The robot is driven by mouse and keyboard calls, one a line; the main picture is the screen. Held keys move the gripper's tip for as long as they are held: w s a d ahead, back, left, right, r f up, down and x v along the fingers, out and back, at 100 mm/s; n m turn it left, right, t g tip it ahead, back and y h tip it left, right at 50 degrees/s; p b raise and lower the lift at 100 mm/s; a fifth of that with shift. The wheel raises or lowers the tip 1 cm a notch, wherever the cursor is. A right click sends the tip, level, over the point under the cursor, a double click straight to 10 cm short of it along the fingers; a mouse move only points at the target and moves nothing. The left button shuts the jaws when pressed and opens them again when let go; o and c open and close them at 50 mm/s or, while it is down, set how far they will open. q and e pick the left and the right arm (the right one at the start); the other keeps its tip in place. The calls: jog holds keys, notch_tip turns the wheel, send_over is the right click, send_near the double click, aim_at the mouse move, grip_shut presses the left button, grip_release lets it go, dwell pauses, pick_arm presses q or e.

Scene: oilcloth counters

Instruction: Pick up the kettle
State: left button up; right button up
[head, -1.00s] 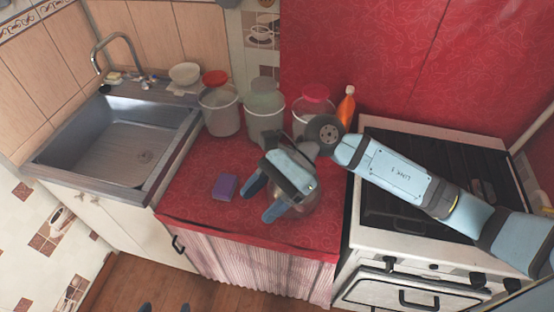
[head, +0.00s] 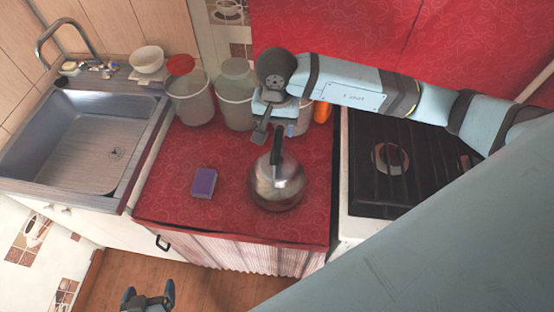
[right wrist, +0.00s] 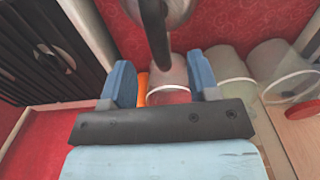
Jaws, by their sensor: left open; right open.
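The shiny metal kettle (head: 278,192) stands upright on the red counter, its dark handle (head: 277,146) rising on top. My right gripper (head: 275,132) is open and empty, just behind and above the kettle, near the handle. In the right wrist view, part of the kettle (right wrist: 178,10) and its black handle (right wrist: 155,30) show at the top, with the handle's end in line with the gap between the open blue fingers (right wrist: 160,68). Whether they touch the handle is not clear. My left gripper (head: 148,295) is open and empty, low over the floor.
A purple sponge (head: 204,182) lies left of the kettle. Lidded containers (head: 235,98) and an orange bottle (head: 322,111) stand behind. The sink (head: 85,140) is left, the stove (head: 385,170) right. The counter's front left is clear.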

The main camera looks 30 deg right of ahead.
aim_at(278, 139)
jog(key=shift+f, duration=0.65)
jog(key=f+p, duration=0.2)
jog(key=f, duration=0.2)
jog(key=shift+s, duration=0.2)
jog(key=shift+w+f, duration=0.1)
jog(key=shift+f, duration=0.5)
grip_shut()
jog(key=shift+r, duration=0.15)
